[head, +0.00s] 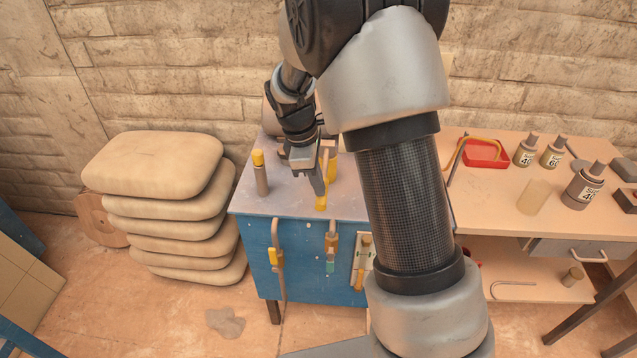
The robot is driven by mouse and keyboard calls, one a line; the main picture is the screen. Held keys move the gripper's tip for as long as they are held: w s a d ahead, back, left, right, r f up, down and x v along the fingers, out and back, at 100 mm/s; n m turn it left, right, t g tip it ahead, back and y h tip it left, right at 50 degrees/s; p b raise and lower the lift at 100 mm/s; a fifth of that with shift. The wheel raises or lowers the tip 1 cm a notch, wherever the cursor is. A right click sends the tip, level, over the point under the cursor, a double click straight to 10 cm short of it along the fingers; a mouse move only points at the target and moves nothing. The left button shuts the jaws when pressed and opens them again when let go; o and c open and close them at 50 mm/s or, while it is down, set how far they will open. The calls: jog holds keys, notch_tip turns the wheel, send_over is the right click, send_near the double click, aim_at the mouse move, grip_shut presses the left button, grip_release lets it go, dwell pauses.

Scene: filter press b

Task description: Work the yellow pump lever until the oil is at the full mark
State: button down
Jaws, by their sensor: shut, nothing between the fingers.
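My gripper (319,190) is shut and empty, pointing down over the blue cabinet's top (245,207). Just beside its fingertips, a yellow piece (321,204) and an upright yellowish bar (326,163) show, partly hidden by the gripper; I cannot tell whether it touches them. A grey post with a yellow cap (258,157) stands to the left. On the cabinet front hang a lever with a yellow sleeve (274,257) and a brown one with a green part (331,243). Right of these is a pale gauge plate (366,249) with an amber column; its level is too small to read.
Stacked tan sacks (160,168) stand left of the cabinet. A wooden bench (480,212) on the right holds a red tray (484,153) and several labelled bottles (526,151). My arm hides the cabinet's right side. A dark stain (225,322) lies on the open floor in front.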

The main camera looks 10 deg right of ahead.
jog(key=shift+t, duration=0.3)
notch_tip(320, 180, down, 5)
jog(key=shift+s+f+b, duration=0.15)
jog(key=shift+b, duration=0.95)
jog(key=shift+s+f, duration=0.25)
jog(key=shift+f, duration=0.1)
jog(key=p+v, duration=0.4)
jog(key=v, duration=0.1)
jog(key=shift+a+r, duration=0.1)
jog(key=shift+r, duration=0.25)
send_near(317, 199)
jog(key=shift+s+a+r+b, duration=0.15)
jog(key=shift+s+a+r, duration=0.2)
jog(key=shift+s+r, duration=0.2)
jog(key=shift+s+a+r+b, duration=0.15)
jog(key=shift+s+a+r, duration=0.25)
jog(key=shift+r, duration=0.15)
